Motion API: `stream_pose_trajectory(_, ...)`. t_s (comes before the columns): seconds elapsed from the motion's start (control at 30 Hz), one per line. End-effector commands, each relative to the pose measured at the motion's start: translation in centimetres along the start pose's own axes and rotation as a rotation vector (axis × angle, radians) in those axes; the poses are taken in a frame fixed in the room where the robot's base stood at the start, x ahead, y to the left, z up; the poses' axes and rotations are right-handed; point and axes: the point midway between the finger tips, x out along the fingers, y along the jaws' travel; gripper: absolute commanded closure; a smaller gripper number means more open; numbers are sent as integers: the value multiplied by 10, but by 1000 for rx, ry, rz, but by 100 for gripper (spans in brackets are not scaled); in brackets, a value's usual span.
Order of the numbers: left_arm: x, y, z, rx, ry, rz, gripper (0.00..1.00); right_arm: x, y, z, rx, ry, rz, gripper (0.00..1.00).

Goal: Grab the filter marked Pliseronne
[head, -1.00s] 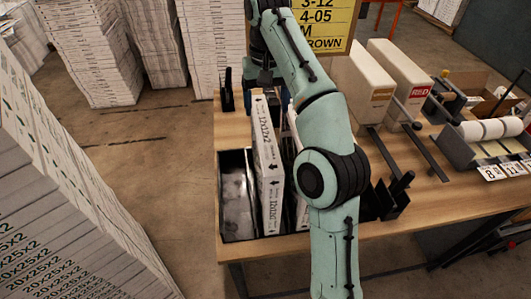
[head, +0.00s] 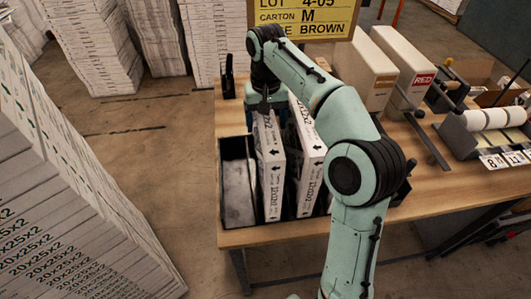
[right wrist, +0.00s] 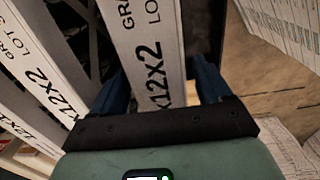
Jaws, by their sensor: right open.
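A white boxed filter (head: 271,165) stands upright in a slot of the black rack on the table, with black lettering on its narrow edge. A second white filter (head: 307,165) stands to its right. I cannot read the name Pliseronne on either. My right gripper (head: 272,104) is at the far top end of the first filter. In the right wrist view its two blue fingers (right wrist: 160,84) are apart, one on each side of a filter edge (right wrist: 145,40); whether they touch it I cannot tell. My left gripper is not in view.
The rack's left slot (head: 237,150) holds no upright filter. On the wooden table (head: 430,190), white boxes (head: 365,75) and a tape dispenser (head: 485,130) stand to the right. A yellow sign (head: 300,18) stands behind. Stacks of filters (head: 60,215) stand at left.

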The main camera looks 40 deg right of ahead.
Motion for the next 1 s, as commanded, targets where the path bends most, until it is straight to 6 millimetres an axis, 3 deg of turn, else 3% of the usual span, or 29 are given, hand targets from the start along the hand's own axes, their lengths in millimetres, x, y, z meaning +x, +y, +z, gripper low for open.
stream_pose_trajectory(0.03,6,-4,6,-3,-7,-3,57,14,0,2,0,-8,4,22)
stream_pose_trajectory(0.2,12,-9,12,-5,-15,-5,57,32,-1,1,0,-4,2,22)
stream_pose_trajectory(0.47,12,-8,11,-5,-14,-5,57,33,-2,0,0,-2,0,22)
stream_pose_trajectory(0.57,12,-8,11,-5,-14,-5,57,33,-2,0,0,-2,0,48)
stream_pose_trajectory(0.7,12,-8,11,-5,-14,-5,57,33,-2,0,0,-2,0,94)
stream_pose_trajectory(0.73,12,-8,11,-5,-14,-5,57,32,-2,0,0,-1,0,100)
stream_pose_trajectory(1.0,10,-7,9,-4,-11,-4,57,27,-2,0,0,1,-1,100)
